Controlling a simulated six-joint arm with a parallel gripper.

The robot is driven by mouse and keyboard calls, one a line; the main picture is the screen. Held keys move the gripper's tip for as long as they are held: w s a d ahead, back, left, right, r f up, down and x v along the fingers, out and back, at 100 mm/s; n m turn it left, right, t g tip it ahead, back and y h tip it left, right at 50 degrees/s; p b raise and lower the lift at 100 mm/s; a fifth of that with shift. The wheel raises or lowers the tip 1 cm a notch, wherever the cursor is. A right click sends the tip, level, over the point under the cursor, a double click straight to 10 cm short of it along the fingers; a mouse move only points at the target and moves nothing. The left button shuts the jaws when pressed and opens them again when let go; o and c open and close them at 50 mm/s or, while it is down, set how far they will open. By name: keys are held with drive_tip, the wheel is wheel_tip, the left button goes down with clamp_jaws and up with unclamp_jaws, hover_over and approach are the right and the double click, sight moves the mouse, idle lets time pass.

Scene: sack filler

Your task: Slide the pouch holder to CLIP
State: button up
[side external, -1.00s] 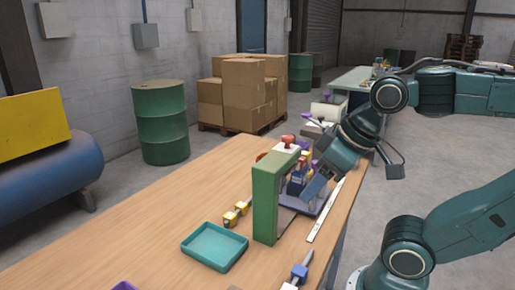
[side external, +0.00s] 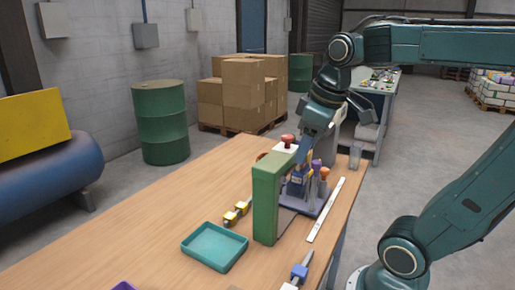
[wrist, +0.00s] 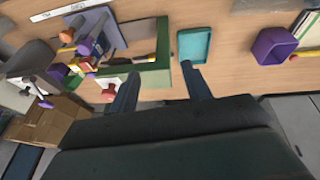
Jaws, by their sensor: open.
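The sack filler has a green frame (side external: 267,200) standing on the table, with a grey-blue base plate (side external: 313,207) behind it. A blue-and-yellow part (side external: 296,187), perhaps the pouch holder, sits on the base plate beside purple and orange knobs (side external: 323,173). The wrist view shows the green frame (wrist: 150,80) and the knobs (wrist: 68,36) at upper left. I cannot read a CLIP mark in either view. My gripper (wrist: 160,72) is open and empty, its two fingers apart. In the side view it is above and behind the filler, its tips partly hidden.
A teal tray (side external: 215,247) lies in front of the filler, and a white strip (side external: 325,210) lies to its right. A yellow-and-black item (side external: 237,213) is left of the frame. A purple bin (wrist: 272,48) shows in the wrist view. The table's left part is clear.

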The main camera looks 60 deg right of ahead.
drive_tip(key=w+d+r+g, duration=0.2)
drive_tip(key=w+d, duration=0.1)
drive_tip(key=d, duration=0.6)
drive_tip(key=n+g+y, duration=0.1)
hover_over(317, 161)
drive_tip(key=shift+a, duration=0.1)
drive_tip(key=shift+f, duration=0.1)
wheel_tip(317, 161, down, 14)
drive_tip(key=shift+r, duration=0.2)
clamp_jaws()
